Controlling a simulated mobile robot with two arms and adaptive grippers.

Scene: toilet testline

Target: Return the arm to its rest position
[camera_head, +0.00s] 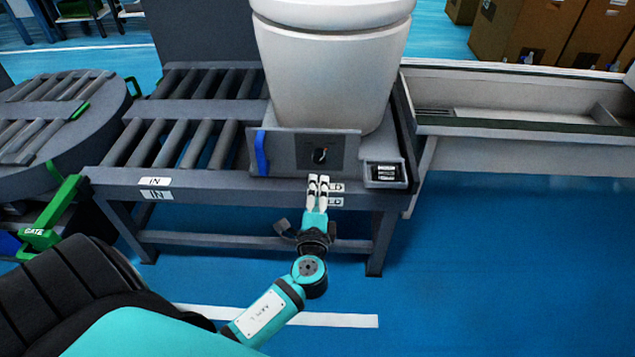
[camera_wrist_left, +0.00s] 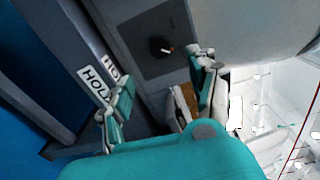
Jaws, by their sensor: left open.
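My left arm comes in from the lower left in the head view. My left gripper (camera_head: 318,188) is in front of the conveyor's front edge, just below the grey panel with a black knob (camera_head: 320,155). In the left wrist view the open fingers (camera_wrist_left: 160,95) are apart with nothing between them. The knob (camera_wrist_left: 160,46) shows beyond the fingers there, apart from them. My right gripper is in neither view.
A white toilet (camera_head: 332,70) stands on the roller conveyor (camera_head: 165,140). A blue handle (camera_head: 261,153) and a small display box (camera_head: 384,173) flank the panel. A grey trough (camera_head: 510,95) is at right. Blue floor (camera_head: 520,260) at the lower right is clear.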

